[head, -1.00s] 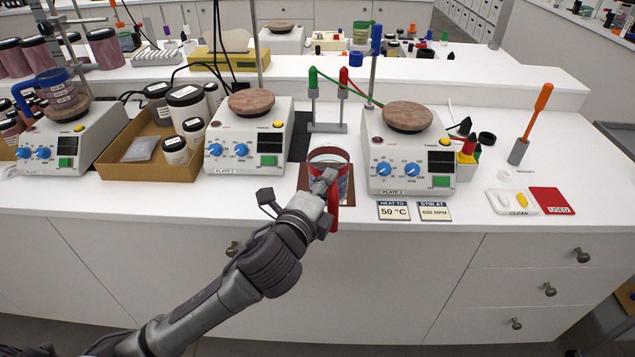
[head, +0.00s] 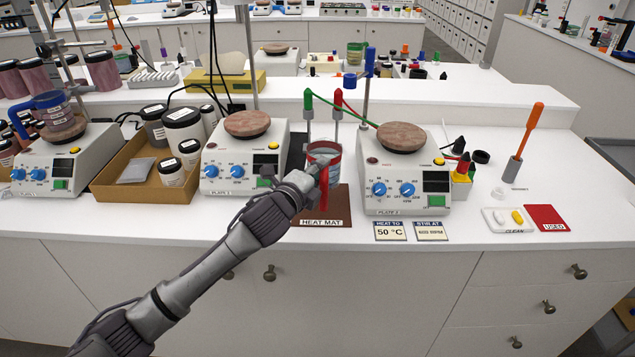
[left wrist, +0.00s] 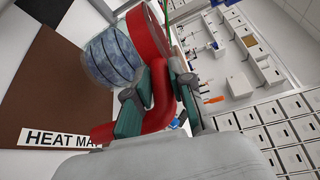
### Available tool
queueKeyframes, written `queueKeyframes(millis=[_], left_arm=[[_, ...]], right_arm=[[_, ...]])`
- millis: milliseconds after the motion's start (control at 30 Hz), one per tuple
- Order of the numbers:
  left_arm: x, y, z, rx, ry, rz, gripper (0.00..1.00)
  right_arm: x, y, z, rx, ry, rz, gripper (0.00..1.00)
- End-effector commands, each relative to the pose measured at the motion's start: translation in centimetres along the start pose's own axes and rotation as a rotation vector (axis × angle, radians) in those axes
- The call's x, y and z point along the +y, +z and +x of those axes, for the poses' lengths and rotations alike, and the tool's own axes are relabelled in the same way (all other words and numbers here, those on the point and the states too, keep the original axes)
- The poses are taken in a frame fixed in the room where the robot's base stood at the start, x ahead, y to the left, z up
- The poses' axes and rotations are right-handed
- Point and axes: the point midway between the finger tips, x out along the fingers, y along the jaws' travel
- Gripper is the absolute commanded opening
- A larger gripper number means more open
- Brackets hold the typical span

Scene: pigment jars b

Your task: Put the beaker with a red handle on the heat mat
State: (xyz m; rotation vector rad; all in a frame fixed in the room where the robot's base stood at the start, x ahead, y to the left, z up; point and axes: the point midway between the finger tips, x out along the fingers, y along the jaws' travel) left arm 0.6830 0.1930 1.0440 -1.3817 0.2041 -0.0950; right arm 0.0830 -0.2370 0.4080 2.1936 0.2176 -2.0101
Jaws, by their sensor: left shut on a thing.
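The beaker (head: 323,150) has clear walls, a red rim band and a red handle (head: 324,181). It also shows in the left wrist view (left wrist: 110,55), where its red handle (left wrist: 158,100) runs between my fingers. My left gripper (head: 314,172) is shut on that handle. The brown heat mat (head: 338,207) lies on the bench between two hot plates, its label at the front edge. In the head view the beaker is over the mat's back part; whether its base touches the mat cannot be told. My right gripper is in neither view.
Hot plates stand left (head: 245,170) and right (head: 405,180) of the mat. Behind the beaker is a stand with green and red clamps (head: 337,97). A cardboard box (head: 145,180) with jars stands further left. Two cards (head: 390,231) lie at the right front.

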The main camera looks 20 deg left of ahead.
Motion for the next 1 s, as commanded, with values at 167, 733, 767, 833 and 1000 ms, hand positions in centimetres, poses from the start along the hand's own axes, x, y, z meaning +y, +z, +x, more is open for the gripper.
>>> queueKeyframes(millis=[167, 733, 767, 833, 1000], left_arm=[[0.9, 0.6, 0.5, 0.000, -0.003, -0.001, 0.00], [4.3, -0.1, 0.8, 0.000, -0.005, 0.001, 0.00], [4.4, -0.1, 0.8, 0.000, -0.005, 0.001, 0.00], [4.8, -0.2, 0.8, 0.000, -0.001, 0.000, 0.24], [4.7, -0.2, 0.8, 0.000, -0.001, 0.000, 0.47]], right_arm=[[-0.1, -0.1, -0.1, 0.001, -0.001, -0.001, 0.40], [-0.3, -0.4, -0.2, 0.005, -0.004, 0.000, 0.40], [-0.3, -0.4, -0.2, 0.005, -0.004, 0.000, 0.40], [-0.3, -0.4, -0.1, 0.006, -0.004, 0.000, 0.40], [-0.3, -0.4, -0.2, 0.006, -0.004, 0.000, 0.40]])
